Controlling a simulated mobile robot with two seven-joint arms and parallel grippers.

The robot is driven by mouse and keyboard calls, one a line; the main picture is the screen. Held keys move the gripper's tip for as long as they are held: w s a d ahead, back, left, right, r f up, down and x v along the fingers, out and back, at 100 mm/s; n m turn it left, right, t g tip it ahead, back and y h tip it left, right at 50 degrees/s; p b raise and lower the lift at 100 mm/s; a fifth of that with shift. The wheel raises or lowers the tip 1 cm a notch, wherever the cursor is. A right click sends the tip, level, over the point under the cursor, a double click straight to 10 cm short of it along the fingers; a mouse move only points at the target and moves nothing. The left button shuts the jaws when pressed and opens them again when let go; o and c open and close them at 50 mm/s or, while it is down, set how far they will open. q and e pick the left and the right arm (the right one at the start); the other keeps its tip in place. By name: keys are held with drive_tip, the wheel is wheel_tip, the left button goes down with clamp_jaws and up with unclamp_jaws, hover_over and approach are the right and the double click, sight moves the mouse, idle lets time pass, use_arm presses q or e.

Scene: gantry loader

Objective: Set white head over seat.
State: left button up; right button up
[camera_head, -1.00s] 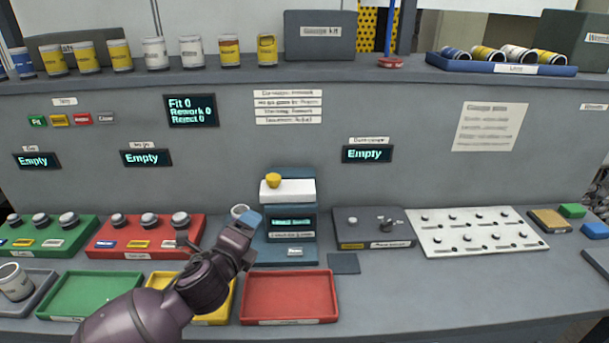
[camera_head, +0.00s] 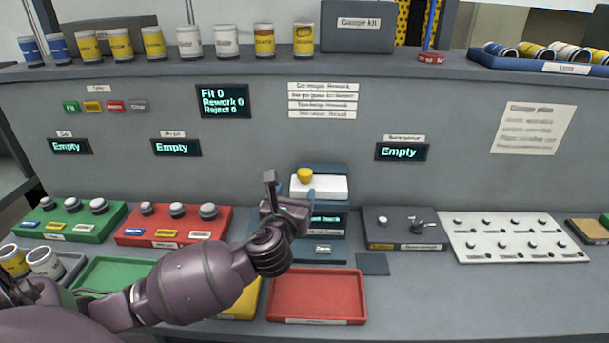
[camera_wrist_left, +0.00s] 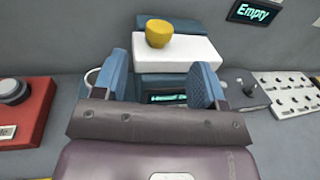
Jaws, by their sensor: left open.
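The white head (camera_head: 330,187) is a white block with a yellow knob (camera_head: 305,175) on top, on the blue gantry loader (camera_head: 331,252). It also shows in the left wrist view (camera_wrist_left: 190,53), straight ahead. My left gripper (camera_head: 291,190) is open and empty in front of the head, its blue fingertips (camera_wrist_left: 162,80) spread below and to either side of the knob in the wrist view. I cannot tell whether they touch the block. The seat under the head is hidden by the gripper and arm. My right gripper is not in view.
A red tray (camera_head: 317,319) lies in front of the loader. A red gauge block (camera_head: 225,222) is left, and a dark gauge block (camera_head: 405,238) is right. A white ring-like rim (camera_wrist_left: 92,77) shows beside the left finger. A screen (camera_head: 402,152) reads Empty.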

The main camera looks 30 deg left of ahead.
sight(303, 176)
use_arm(q)
drive_tip(key=x, duration=0.8)
drive_tip(key=shift+w+a, duration=0.15)
drive_tip(key=shift+w, duration=0.15)
clamp_jaws()
drive_tip(key=s+a+p, duration=0.2)
drive_tip(key=s+a, duration=0.2)
drive_tip(key=a, duration=0.3)
drive_tip(key=shift+s+a+p, duration=0.25)
drive_tip(key=shift+p, duration=0.1)
drive_tip(key=shift+f, duration=0.1)
